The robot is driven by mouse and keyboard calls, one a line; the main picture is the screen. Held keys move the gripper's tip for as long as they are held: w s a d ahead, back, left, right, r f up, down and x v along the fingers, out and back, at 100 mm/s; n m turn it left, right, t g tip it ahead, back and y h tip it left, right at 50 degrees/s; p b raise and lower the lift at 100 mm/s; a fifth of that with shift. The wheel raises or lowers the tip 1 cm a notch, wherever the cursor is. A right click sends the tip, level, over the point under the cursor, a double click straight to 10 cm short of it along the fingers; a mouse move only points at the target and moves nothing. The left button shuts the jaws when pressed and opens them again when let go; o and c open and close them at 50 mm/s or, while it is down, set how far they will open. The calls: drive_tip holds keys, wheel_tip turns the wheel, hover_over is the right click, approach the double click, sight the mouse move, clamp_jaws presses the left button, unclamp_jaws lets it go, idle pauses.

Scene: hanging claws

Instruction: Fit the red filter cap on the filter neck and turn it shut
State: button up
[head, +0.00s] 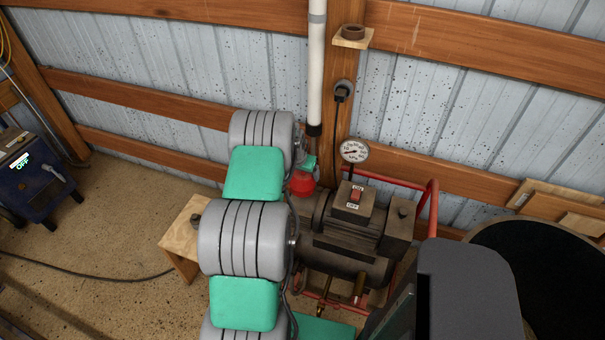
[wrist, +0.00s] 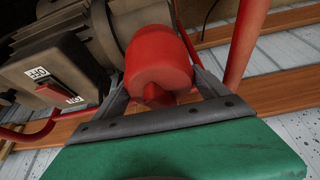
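The red filter cap (wrist: 157,62) fills the middle of the wrist view, with a small red knob on the side facing my palm. My gripper (wrist: 160,80) has one grey finger on each side of it, and both fingertips appear to touch the cap. In the head view the red cap (head: 302,184) is at the upper left of the dark compressor (head: 347,235), below the teal end of my gripper (head: 307,170). The filter neck is hidden, so I cannot tell whether the cap sits on it.
A pressure gauge (head: 354,151), an ON/OFF switch box (head: 353,200) and a red tube frame (head: 433,205) are close to the cap. A white pipe (head: 316,70) stands behind. A wooden stool (head: 182,240) is left of the compressor. The floor at left is mostly clear.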

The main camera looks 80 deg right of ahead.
drive_tip(key=shift+o, duration=1.4)
drive_tip(key=shift+r, duration=0.1)
drive_tip(key=shift+r+p, duration=1)
drive_tip(key=shift+r, duration=1.95)
